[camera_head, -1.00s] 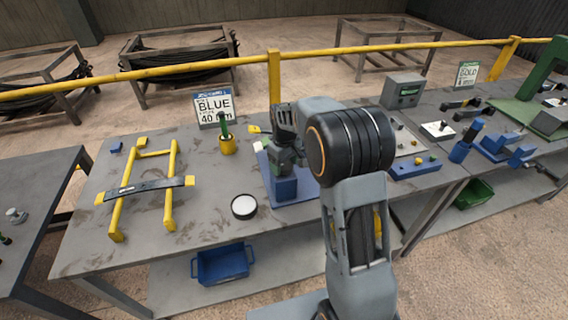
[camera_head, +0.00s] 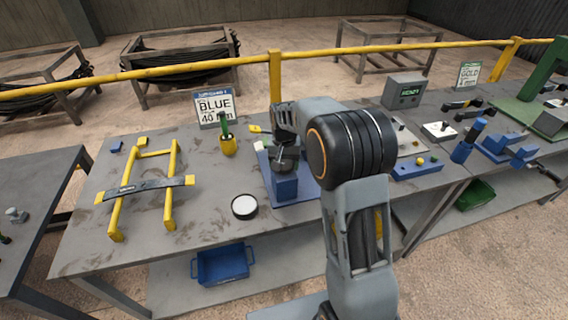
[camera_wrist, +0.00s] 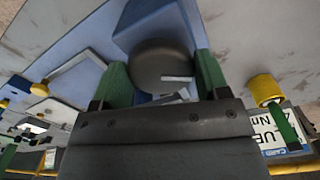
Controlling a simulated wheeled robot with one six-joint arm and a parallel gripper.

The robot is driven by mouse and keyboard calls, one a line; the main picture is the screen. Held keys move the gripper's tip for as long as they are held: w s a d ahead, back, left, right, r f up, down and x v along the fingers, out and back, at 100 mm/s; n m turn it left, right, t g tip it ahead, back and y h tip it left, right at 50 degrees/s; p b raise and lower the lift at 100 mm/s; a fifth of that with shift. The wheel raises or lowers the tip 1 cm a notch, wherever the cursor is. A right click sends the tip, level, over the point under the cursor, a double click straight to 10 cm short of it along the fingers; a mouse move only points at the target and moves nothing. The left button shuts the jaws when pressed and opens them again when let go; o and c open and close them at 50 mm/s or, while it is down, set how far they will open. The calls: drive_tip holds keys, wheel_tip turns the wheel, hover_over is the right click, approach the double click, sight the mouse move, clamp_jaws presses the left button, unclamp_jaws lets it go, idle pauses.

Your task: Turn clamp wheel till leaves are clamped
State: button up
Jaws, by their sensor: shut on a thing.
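The clamp wheel is a dark round knob (camera_wrist: 160,66) on a blue clamp block, and it sits between the two green fingers of my gripper (camera_wrist: 160,80) in the wrist view. My gripper is shut on it. In the head view my gripper (camera_head: 287,160) is over the blue clamp (camera_head: 286,187), and the arm hides part of the wheel. A dark curved leaf (camera_head: 150,187) lies across a yellow stand (camera_head: 171,205) at the left of the table. I cannot see whether any leaves are between the clamp's jaws.
A yellow cup (camera_head: 229,148) with a green tool stands by the BLUE 40 mm sign (camera_head: 213,107). A round white-topped container (camera_head: 244,206) is left of the clamp. A grey READY box (camera_head: 404,92) stands behind. A yellow rail runs along the back.

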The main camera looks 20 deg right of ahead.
sight(284, 164)
drive_tip(key=shift+r+m, duration=0.1)
drive_tip(key=shift+m, duration=0.3)
idle(0.3)
drive_tip(key=o, duration=0.9)
wheel_tip(284, 164, up, 14)
drive_tip(key=shift+f+b, duration=0.15)
drive_tip(key=shift+b, duration=0.15)
